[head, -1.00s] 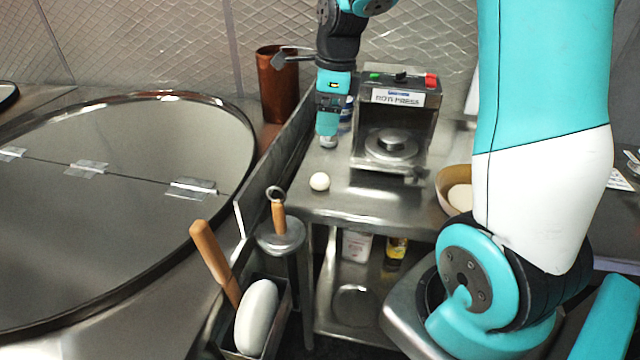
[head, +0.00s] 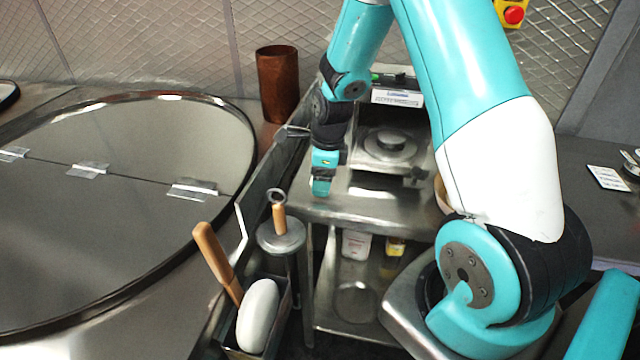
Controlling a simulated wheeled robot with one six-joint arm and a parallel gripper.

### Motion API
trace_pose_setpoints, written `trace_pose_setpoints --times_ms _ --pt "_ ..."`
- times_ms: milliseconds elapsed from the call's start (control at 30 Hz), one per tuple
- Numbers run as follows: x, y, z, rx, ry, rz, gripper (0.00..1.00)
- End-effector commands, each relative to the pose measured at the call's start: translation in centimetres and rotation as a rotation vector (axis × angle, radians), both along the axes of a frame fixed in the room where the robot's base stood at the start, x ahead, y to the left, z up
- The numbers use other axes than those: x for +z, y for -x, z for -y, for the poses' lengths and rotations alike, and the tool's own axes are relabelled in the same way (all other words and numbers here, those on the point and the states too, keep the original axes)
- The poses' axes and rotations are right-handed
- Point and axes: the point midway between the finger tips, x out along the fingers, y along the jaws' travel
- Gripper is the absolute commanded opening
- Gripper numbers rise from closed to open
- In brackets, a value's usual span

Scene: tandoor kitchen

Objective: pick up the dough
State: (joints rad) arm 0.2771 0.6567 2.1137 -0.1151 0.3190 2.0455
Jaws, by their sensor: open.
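My gripper (head: 321,190) points down at the front left of the steel table (head: 362,211), low over its top. It stands where the small white dough ball showed before. The dough is now hidden behind or between the jaws, and I cannot see whether they touch it. The jaws are open, though the gap between the fingers is too small to make out here.
A raised metal edge (head: 268,175) runs close on the left, beside the round tandoor lid (head: 120,190). A tool holder with a wooden handle (head: 213,255) stands in front. A copper cup (head: 278,84) stands behind.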

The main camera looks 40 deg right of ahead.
Motion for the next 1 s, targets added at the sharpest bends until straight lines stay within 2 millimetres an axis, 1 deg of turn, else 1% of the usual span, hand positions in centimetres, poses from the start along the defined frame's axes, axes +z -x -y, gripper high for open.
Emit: trace_pose_setpoints --times_ms 33,100,300,333,367,400,467,500,833,1000 --pt "-0.5 0.0 -0.1 0.001 -0.001 -0.001 0.80" --pt "-0.8 -0.1 -0.1 0.001 0.000 0.000 0.80" --pt "-0.9 -0.1 -0.1 0.001 0.001 0.001 0.80" --pt "-0.9 -0.1 -0.1 0.001 0.001 0.001 0.75" --pt "-0.9 -0.1 -0.1 0.001 0.000 0.001 0.68" --pt "-0.9 -0.1 -0.1 0.001 0.000 0.001 0.59" --pt "-0.9 -0.1 -0.1 0.001 0.000 0.001 0.45" --pt "-0.9 -0.1 -0.1 0.001 0.000 0.001 0.42" --pt "-0.8 -0.1 -0.1 0.001 0.000 0.001 0.42" --pt "0.2 -0.2 -0.1 0.001 0.001 0.004 0.42"
